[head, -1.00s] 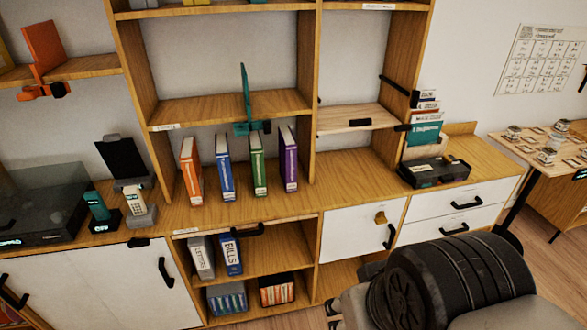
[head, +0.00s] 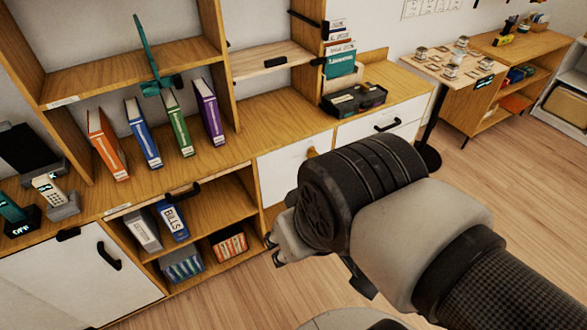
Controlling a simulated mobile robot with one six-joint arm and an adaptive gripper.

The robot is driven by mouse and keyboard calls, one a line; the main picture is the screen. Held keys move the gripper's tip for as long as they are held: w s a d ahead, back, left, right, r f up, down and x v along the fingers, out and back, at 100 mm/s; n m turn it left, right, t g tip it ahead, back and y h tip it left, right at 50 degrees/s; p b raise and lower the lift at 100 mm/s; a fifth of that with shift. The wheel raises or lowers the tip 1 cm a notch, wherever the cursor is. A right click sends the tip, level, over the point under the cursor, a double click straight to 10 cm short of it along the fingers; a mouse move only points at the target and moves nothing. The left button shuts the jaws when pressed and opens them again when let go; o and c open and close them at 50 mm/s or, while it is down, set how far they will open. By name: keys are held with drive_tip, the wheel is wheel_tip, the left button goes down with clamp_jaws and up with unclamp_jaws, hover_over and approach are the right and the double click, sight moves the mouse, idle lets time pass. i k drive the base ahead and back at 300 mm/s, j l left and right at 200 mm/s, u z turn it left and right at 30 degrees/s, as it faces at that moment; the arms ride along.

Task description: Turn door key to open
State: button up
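The small brass door key (head: 311,152) sits on the upper part of the white cabinet door (head: 284,172), below the wooden counter. Only part of the key shows above my wrist. The door looks shut, and its right part and handle are hidden behind my arm. My gripper (head: 284,246) is in front of the cabinet, lower and to the left of the key, and apart from it. It is seen from behind, partly covered by my own wrist, and its finger opening cannot be made out. I see nothing held in it.
Coloured binders (head: 145,135) stand on the counter at the left. A black tray (head: 355,100) is on the counter above a drawer with a black handle (head: 388,125). An open shelf (head: 215,215) with binders is left of the door.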

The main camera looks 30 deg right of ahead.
sight(313, 153)
drive_tip(key=i+z, duration=0.3)
drive_tip(key=i+j+z, duration=0.1)
drive_tip(key=i+z, duration=0.2)
drive_tip(key=i, duration=0.25)
